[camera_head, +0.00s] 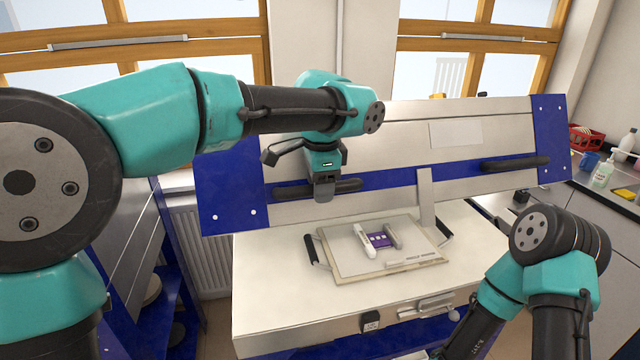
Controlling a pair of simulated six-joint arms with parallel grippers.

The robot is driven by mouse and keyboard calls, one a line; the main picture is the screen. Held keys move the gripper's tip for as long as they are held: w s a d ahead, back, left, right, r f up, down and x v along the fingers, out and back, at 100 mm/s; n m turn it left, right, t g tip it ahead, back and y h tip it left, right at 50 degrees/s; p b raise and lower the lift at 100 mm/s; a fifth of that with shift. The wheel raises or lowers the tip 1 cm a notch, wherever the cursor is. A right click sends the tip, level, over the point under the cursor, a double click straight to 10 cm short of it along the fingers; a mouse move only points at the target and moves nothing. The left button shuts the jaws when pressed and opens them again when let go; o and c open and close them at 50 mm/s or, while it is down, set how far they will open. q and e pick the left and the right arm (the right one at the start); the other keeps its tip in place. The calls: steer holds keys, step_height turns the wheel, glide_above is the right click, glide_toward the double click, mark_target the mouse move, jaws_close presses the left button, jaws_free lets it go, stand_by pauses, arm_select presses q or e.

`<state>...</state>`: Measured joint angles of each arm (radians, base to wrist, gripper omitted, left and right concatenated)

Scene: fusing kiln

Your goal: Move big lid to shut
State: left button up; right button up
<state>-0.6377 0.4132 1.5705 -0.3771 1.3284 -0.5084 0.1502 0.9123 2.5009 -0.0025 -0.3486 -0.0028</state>
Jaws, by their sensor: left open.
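The big lid (390,152) is a wide pale panel with blue end plates. It stands tilted up at the back of the kiln (290,290), open. It has two dark bar handles, a left one (290,191) and a right one (515,163). My left gripper (324,190) points down in front of the left handle, its fingertips overlapping the bar in the picture. It is open; I cannot tell whether it touches the bar. My right arm is at the lower right, and its gripper is out of view.
A pale board (360,262) with black side handles lies on the kiln top, bearing small white, grey and purple items. A prop-like upright strip (426,195) stands by the lid. A worktop with bottles (603,172) and a red crate (586,138) is at right.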

arm_select(q)
jaws_close()
stand_by(0.5)
